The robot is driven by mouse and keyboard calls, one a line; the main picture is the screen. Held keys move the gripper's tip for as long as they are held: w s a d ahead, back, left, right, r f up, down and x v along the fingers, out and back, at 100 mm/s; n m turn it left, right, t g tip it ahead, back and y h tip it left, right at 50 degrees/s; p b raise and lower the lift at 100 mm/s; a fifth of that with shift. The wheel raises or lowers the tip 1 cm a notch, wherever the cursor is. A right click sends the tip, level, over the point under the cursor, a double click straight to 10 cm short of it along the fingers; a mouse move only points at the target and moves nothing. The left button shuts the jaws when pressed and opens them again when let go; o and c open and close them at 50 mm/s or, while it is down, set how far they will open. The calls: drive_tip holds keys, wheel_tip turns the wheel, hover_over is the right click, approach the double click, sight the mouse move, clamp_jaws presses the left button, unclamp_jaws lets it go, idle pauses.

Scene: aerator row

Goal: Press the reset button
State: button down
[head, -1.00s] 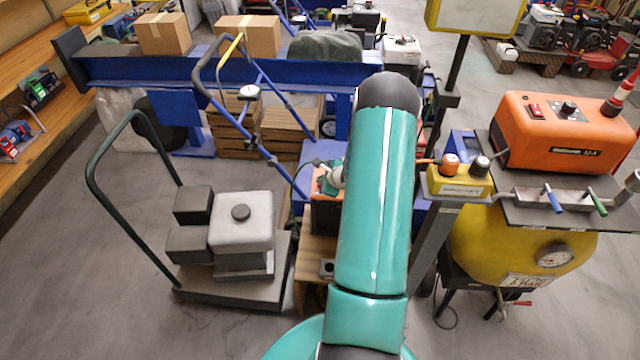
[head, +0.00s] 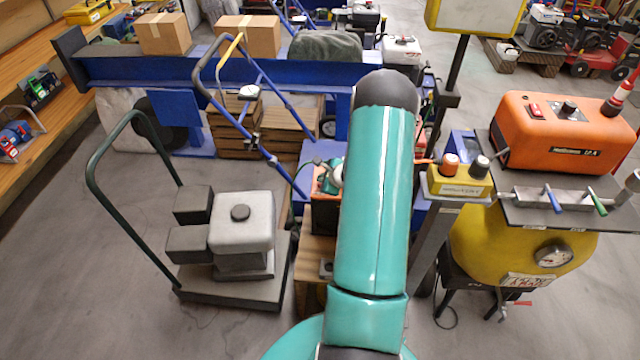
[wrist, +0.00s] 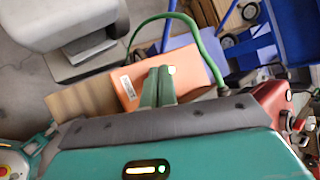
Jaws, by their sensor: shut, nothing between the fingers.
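An orange box (wrist: 190,69) with a white label lies beneath my gripper in the wrist view. My gripper (wrist: 158,72) has its two green fingers together, with nothing between them.
A trolley with a grey engine (head: 242,222) stands left. A yellow control box (head: 460,182) with orange and black knobs is close right of my arm. An orange compressor unit (head: 562,135) sits further right. A green hose (wrist: 195,40) arches by my gripper.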

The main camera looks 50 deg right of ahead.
drive_tip(key=shift+r, duration=0.3)
drive_tip(key=shift+r, duration=2.5)
